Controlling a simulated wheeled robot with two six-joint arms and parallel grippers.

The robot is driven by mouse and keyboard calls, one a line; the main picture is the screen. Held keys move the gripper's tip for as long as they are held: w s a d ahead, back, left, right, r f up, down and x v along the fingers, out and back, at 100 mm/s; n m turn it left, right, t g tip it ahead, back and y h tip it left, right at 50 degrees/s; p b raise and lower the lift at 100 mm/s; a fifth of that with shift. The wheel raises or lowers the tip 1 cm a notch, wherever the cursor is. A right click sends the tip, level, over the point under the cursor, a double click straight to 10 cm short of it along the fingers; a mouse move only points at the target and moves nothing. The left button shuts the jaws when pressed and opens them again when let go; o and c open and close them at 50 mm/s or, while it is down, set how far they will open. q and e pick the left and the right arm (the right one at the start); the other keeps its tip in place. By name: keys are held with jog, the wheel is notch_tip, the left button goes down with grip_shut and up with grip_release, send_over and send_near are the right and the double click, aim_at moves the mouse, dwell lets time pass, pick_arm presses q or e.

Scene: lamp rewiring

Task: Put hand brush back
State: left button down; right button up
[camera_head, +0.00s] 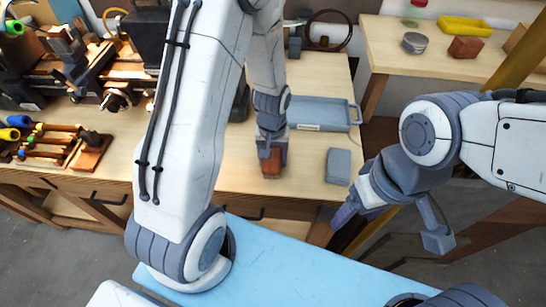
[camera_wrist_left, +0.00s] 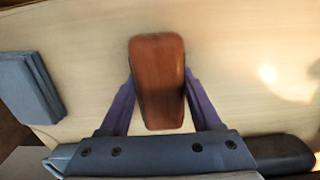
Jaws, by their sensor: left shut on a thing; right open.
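A reddish-brown wooden block, which looks like the back of the hand brush (camera_head: 271,165), is at my left gripper over the wooden bench near its front edge. In the left wrist view the brush (camera_wrist_left: 158,80) sits between the two purple fingers, its long side pointing away from the wrist. My left gripper (camera_head: 270,148) is shut on it. Its bristles are hidden, and I cannot tell whether it touches the bench top. My right gripper (camera_head: 391,226) is open and empty, off the bench at the right.
A grey block (camera_head: 338,166) lies right of the brush, with a blue-grey tray (camera_head: 320,114) behind it. Tools and a wooden rack (camera_head: 50,146) fill the bench's left. A second bench (camera_head: 395,62) holds a yellow tray (camera_head: 465,26), a tin (camera_head: 415,42) and a brown block (camera_head: 466,47).

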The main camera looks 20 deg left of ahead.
aim_at(273, 156)
pick_arm(q)
jog(key=shift+c, duration=0.5)
grip_release()
notch_tip(273, 156, up, 12)
jog(key=shift+f, duration=0.2)
jog(key=s+d+r+m, duration=0.3)
jog(key=s+d+m, duration=0.2)
jog(key=s, duration=0.4)
jog(key=s+d+r+m+h, duration=0.1)
jog(key=s+d+r+m, duration=0.3)
jog(key=s+d, duration=0.3)
jog(key=shift+s+d+r+m, duration=0.2)
jog(key=shift+s+d+m, duration=0.1)
jog(key=shift+s+m, duration=0.6)
